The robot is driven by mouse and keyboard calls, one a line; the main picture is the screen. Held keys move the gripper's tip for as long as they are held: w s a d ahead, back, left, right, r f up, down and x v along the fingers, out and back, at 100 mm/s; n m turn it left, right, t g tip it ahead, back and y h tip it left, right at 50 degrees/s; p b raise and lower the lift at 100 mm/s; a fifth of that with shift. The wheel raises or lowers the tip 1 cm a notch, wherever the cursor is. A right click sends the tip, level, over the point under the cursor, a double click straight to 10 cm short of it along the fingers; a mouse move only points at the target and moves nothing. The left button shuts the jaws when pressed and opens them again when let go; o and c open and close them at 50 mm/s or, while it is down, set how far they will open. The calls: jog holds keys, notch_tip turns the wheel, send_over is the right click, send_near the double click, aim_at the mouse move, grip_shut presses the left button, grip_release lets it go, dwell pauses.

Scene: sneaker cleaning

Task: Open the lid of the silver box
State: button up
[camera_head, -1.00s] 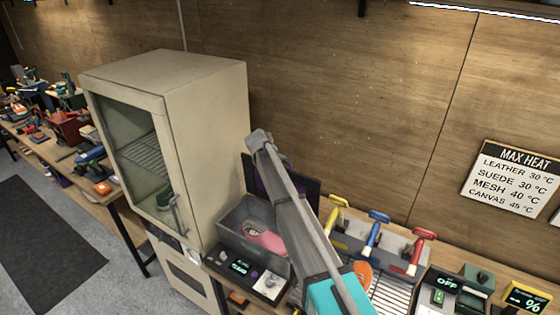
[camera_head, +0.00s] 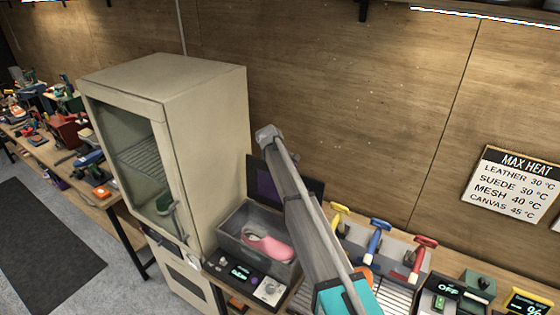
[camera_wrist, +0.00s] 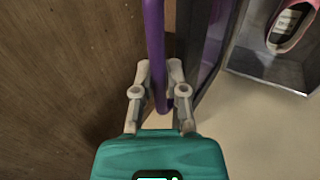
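The grey-silver box (camera_head: 232,246) stands beside the beige cabinet in the head view, with its top uncovered and a pink shoe (camera_head: 268,247) inside. A dark panel with a purple patch (camera_head: 267,187) stands up behind the box; it looks like the raised lid. In the wrist view, my gripper (camera_wrist: 159,68) has its grey fingers close on both sides of a purple bar (camera_wrist: 154,30), which looks like the lid's handle. The dark lid panel (camera_wrist: 213,45) runs beside it, and the box interior (camera_wrist: 265,65) shows at upper right.
The beige cabinet (camera_head: 215,120) with a glass door stands left of the box. A control panel (camera_head: 245,275) lies in front of the box. Several coloured-handled brushes (camera_head: 376,238) stand in a rack at right. The wooden wall (camera_head: 350,100) rises close behind.

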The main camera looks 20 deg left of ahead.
jog(key=o, duration=0.4)
jog(key=shift+c, duration=0.2)
jog(key=shift+d, duration=0.1)
